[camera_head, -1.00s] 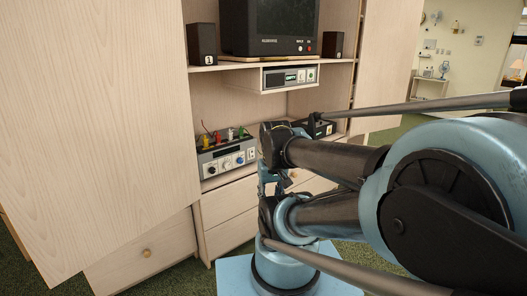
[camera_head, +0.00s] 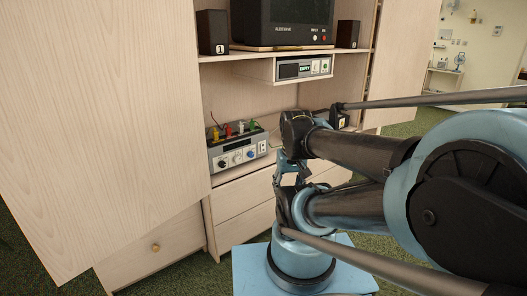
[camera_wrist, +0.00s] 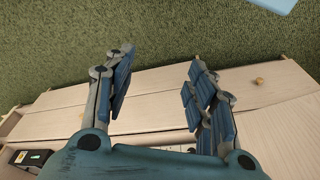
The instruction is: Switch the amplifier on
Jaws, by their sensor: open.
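The amplifier appears to be the silver-fronted unit (camera_head: 238,152) with several knobs and coloured plugs on top, on the lower cabinet shelf in the head view. Its right end is close to my arm in the picture. My gripper (camera_head: 287,172) is right of it in the head view, partly hidden by my arm links. In the wrist view my gripper (camera_wrist: 160,65) is open, with nothing between its fingers, over pale drawer fronts and green carpet. A pale strip behind the gripper palm there is too hidden to identify.
Above the amplifier are a shelf unit with a display (camera_head: 303,68), a television (camera_head: 290,20) and two speakers (camera_head: 212,32). A large open cabinet door (camera_head: 95,120) fills the left. Drawers (camera_head: 243,205) lie below.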

